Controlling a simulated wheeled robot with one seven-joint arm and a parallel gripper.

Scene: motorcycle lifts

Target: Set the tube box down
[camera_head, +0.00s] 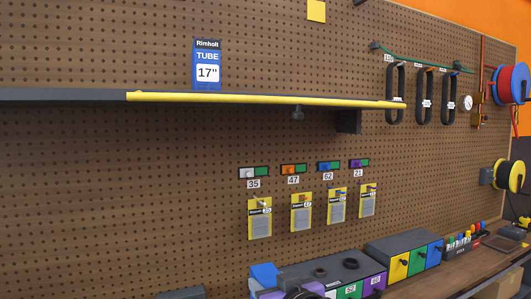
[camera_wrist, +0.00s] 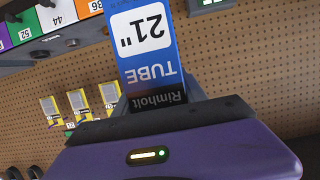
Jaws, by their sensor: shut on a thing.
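My gripper (camera_wrist: 158,98) is shut on a blue and white tube box (camera_wrist: 142,65) in the wrist view. The box is marked Rimholt TUBE 21", and its lettering is upside down in that picture. Its dark Rimholt end is between the fingers, and its far end is cut off by the top edge. I cannot make out my gripper with certainty in the head view. Another tube box (camera_head: 207,64), marked 17", stands upright on the long shelf (camera_head: 60,95) with the yellow front edge.
Below the shelf, small numbered labels (camera_head: 254,172) and yellow packets (camera_head: 260,218) hang on the pegboard (camera_head: 120,170). Drawer units (camera_head: 403,250) stand on the bench below. The shelf right of the 17" box is bare.

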